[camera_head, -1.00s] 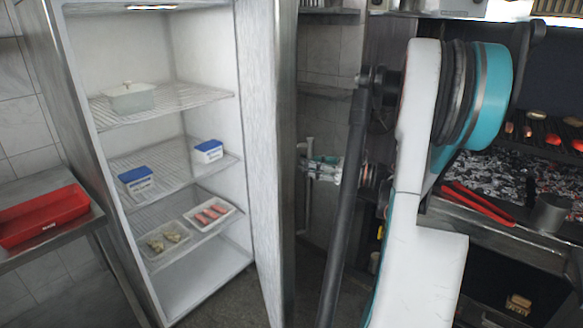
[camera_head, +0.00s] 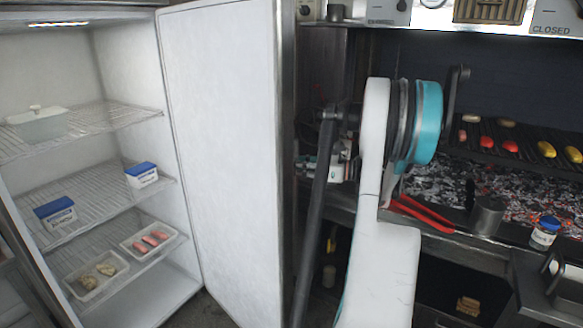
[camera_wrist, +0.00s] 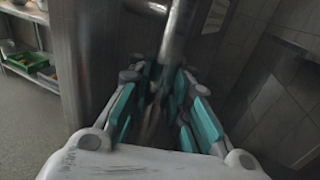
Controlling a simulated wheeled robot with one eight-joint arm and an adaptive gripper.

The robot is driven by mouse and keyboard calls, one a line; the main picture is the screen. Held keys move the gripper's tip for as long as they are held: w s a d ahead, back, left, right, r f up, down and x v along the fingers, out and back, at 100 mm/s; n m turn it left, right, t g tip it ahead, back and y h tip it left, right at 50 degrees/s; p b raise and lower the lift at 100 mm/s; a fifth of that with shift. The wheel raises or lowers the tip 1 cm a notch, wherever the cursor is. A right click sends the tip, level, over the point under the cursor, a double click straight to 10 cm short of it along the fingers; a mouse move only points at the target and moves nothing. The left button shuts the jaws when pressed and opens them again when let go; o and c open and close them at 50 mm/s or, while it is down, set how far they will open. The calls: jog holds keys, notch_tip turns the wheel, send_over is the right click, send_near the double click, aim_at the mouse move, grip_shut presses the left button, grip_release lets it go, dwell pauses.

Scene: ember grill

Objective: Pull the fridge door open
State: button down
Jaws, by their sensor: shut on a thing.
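The fridge door (camera_head: 225,150) stands wide open, its white inner face turned toward the head camera. The open fridge (camera_head: 115,75) at the left shows its lit inside. In the wrist view my gripper (camera_wrist: 158,82) is shut on the metal fridge handle (camera_wrist: 178,35), which runs up between the teal-padded fingers. The door's grey metal outer face (camera_wrist: 100,50) is beside the fingers. In the head view the handle is hidden behind the door, and my gripper is mostly hidden by the door edge and my arm.
Fridge shelves hold a white lidded dish (camera_head: 38,125), blue-lidded tubs (camera_head: 141,175) and food trays (camera_head: 149,240). Right of my arm are the grill with glowing coals (camera_head: 440,187), red tongs (camera_head: 420,215), a metal cup (camera_head: 487,215) and a jar (camera_head: 545,232). A shelf (camera_wrist: 35,78) stands at the wrist view's left.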

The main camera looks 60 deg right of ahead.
jog(key=shift+s, duration=0.15)
jog(key=c, duration=1.5)
grip_release()
jog(key=shift+s, duration=0.15)
jog(key=v, duration=1.1)
jog(key=shift+s+d, duration=0.2)
jog(key=shift+s, duration=0.15)
jog(key=shift+w+r, duration=0.1)
